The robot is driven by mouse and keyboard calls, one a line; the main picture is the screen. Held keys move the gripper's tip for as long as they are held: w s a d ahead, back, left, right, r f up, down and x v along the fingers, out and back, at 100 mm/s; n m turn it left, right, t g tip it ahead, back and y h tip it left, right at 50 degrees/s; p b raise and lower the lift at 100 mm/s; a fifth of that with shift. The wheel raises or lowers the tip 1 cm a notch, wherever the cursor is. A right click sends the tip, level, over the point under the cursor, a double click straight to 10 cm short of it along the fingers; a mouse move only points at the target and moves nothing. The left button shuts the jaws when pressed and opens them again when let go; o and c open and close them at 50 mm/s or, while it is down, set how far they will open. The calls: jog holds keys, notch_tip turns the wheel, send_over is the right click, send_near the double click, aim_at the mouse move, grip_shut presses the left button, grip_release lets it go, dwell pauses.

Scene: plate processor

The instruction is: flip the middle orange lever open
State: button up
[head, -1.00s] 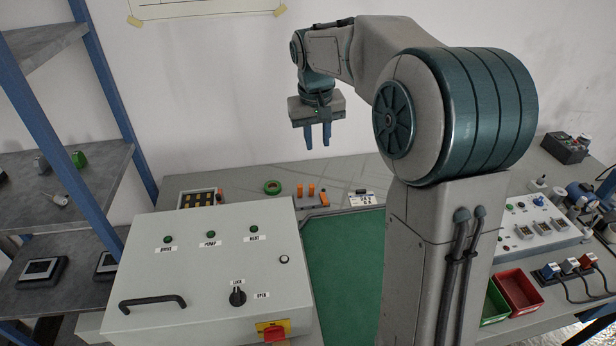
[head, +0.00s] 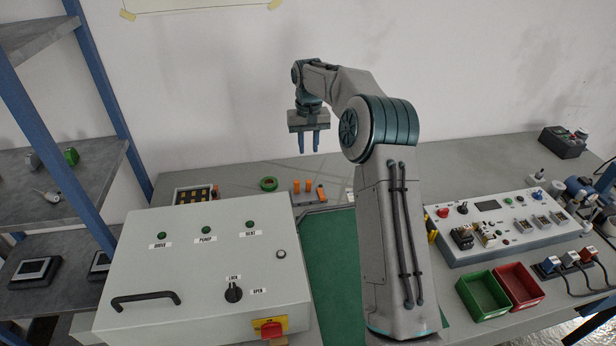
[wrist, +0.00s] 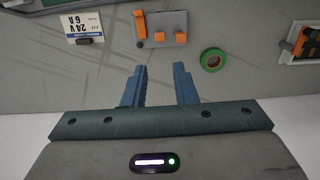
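A grey plate (head: 310,200) at the back of the bench carries three orange levers. The middle orange lever (head: 309,185) stands upright, as does the left one (head: 296,186). The right one (head: 321,192) is tilted over. The wrist view, turned around, shows the middle lever (wrist: 159,37) as a short block end-on, between the long tilted lever (wrist: 141,25) and the other short one (wrist: 181,38). My gripper (head: 308,151) is open and empty, pointing down above and behind the levers. In the wrist view my gripper (wrist: 159,67) has its fingers apart, touching nothing.
A green tape roll (head: 269,184) lies left of the levers. A large grey control box (head: 200,260) stands in front. A label card (wrist: 83,28) and a framed panel (wrist: 301,42) flank the plate. A green mat (head: 335,250) lies nearer, partly behind my arm.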

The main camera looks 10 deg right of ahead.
aim_at(308, 186)
notch_tip(308, 186, down, 12)
jog(key=shift+p, duration=0.85)
jog(key=shift+r, duration=0.1)
grip_shut()
